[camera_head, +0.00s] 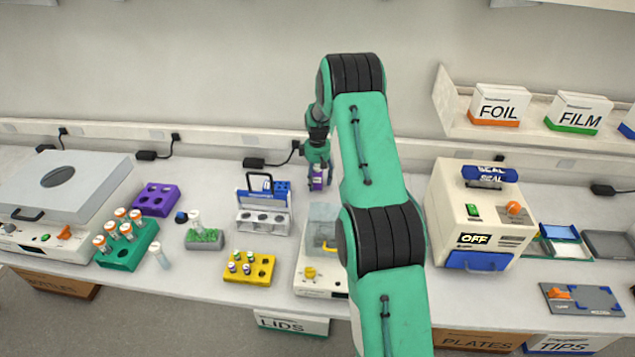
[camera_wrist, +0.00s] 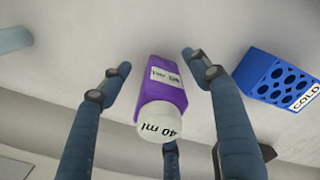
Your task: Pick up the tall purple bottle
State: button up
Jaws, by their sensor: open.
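The purple bottle (camera_wrist: 166,78) has a white cap marked "40 ml" and a white label. In the wrist view it lies between the two side fingers of my gripper (camera_wrist: 156,62), with a visible gap on each side. A third finger shows below the cap. My gripper is open and not closed on the bottle. In the head view my gripper (camera_head: 317,168) is at the back of the bench, right at the purple bottle (camera_head: 318,182), and partly hides it. The bottle's base is hard to see there.
A blue holder marked "COLD" (camera_wrist: 275,80) is right of the bottle in the wrist view. In the head view a grey-white rack (camera_head: 263,219) stands left of the bottle. A clear-lidded device (camera_head: 320,235) stands in front. The white "OFF" machine (camera_head: 478,215) is to the right.

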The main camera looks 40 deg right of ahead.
aim_at(317, 167)
jog(key=c, duration=1.2)
jog(key=shift+c, duration=0.4)
jog(key=shift+r, duration=0.75)
notch_tip(317, 167, up, 2)
jog(key=shift+w+r, duration=0.1)
jog(key=shift+r, duration=0.05)
jog(key=s+a, duration=0.2)
jog(key=s, duration=0.2)
jog(key=s+a, duration=0.3)
jog(key=s, duration=0.2)
jog(key=s+a+r, duration=0.1)
jog(key=s+a, duration=0.1)
jog(key=s, duration=0.3)
jog(key=shift+s+a+r+p, duration=0.1)
jog(key=shift+a+p, duration=0.2)
jog(key=shift+p, duration=0.1)
